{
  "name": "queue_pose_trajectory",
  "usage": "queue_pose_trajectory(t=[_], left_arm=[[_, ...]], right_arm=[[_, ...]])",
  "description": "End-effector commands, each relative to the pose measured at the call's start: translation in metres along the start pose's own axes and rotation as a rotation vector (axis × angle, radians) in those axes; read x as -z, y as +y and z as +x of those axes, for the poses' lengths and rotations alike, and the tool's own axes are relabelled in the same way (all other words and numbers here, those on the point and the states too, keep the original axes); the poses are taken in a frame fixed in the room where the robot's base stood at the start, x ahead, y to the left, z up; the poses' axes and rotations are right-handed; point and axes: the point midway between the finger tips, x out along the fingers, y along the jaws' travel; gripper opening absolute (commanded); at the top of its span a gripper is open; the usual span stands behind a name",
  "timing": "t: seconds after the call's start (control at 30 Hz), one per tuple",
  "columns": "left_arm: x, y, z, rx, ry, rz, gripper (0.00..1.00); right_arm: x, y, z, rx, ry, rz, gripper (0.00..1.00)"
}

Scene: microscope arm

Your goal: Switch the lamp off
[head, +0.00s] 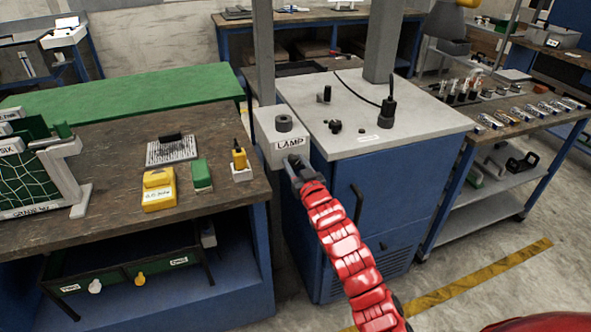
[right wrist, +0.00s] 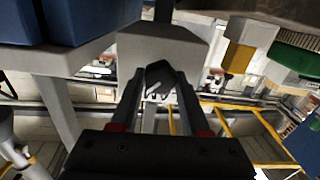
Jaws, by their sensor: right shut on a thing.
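My right gripper (head: 294,167), on the red arm, is at the box's front face, just below the label. In the right wrist view the box (right wrist: 140,48) is straight ahead. There my right gripper (right wrist: 158,82) is shut on a small dark switch piece (right wrist: 159,72) at the box; its exact shape and position are partly hidden by the fingers. My left gripper is not in view.
The blue cabinet (head: 352,225) with a grey top stands right of the box, with a cabled black plug (head: 387,112) on it. The wooden bench (head: 110,215) on the left holds a yellow box (head: 159,190), a green block (head: 201,176) and a yellow bottle (head: 239,157).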

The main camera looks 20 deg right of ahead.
Motion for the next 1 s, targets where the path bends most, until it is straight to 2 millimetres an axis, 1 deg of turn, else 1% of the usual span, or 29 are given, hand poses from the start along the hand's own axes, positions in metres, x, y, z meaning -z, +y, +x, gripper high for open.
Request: queue_pose_trajectory(t=[0.03,0.2,0.6,0.8,1.0], left_arm=[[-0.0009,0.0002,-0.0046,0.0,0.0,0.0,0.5],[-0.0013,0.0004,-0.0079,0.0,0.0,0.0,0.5],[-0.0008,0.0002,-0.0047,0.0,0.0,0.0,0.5],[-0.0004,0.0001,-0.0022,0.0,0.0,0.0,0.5],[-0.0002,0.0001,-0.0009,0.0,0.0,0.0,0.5]], right_arm=[[-0.0034,-0.0006,0.0,0.0,-0.003,-0.046,0.0],[-0.0023,-0.0014,0.0,0.001,-0.003,-0.206,0.0],[0.0007,-0.003,0.0001,0.002,0.001,-0.547,0.0],[-0.0007,-0.0025,0.0001,0.001,-0.002,-0.659,0.0],[-0.0014,-0.0019,0.0,0.0,-0.003,-0.725,0.0]])
